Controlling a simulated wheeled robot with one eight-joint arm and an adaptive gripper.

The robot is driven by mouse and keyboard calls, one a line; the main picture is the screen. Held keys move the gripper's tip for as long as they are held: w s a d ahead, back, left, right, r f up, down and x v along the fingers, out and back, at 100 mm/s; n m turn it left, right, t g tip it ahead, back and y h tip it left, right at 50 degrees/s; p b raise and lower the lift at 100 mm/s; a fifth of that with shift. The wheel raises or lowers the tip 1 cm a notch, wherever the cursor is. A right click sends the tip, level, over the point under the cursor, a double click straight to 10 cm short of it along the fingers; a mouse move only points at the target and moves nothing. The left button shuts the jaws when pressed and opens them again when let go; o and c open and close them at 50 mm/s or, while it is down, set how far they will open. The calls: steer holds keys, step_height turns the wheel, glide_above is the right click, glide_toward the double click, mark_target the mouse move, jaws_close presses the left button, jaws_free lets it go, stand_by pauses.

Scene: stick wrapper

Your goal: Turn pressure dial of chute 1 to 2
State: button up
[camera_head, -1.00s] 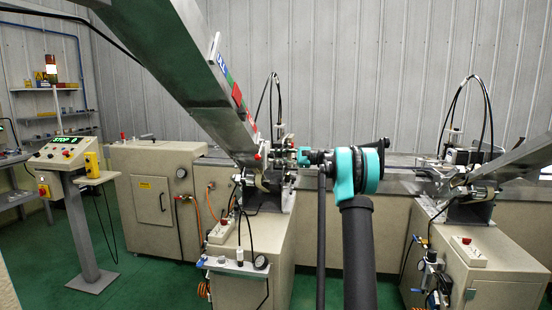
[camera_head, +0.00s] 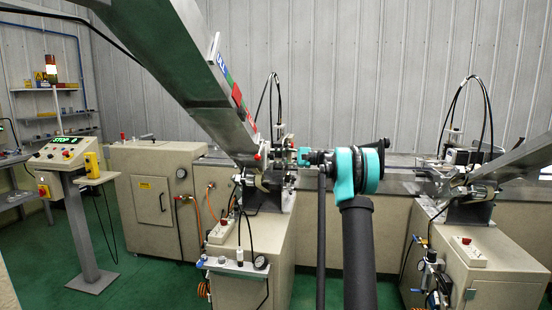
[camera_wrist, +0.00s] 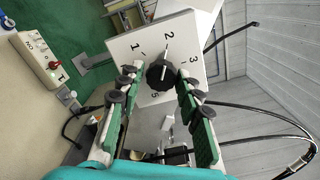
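A black pressure dial (camera_wrist: 160,74) sits on a white plate (camera_wrist: 135,47) marked with 1, 2, 3 and 5, in the middle of the wrist view. A white line on the knob runs roughly toward the 2. My gripper (camera_wrist: 156,77) is open, with one green-padded finger on each side of the dial. Gaps show between the knob and the pads in this view; whether any tip touches it I cannot tell. In the head view my gripper (camera_head: 303,157) is at the lower end of the long metal chute (camera_head: 190,75); the dial cannot be made out there.
A second chute (camera_head: 515,160) stands at the right. A control pedestal (camera_head: 72,152) showing "STOP" is at the left. Black hoses (camera_wrist: 262,108) arc at the right of the wrist view. A box with a red button (camera_wrist: 42,62) is at the left.

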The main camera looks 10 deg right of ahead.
steer(key=shift+o, duration=1.2)
steer(key=shift+d, duration=0.1)
steer(key=v, duration=1.1)
steer(key=shift+d, duration=0.35)
steer(key=shift+s, duration=0.2)
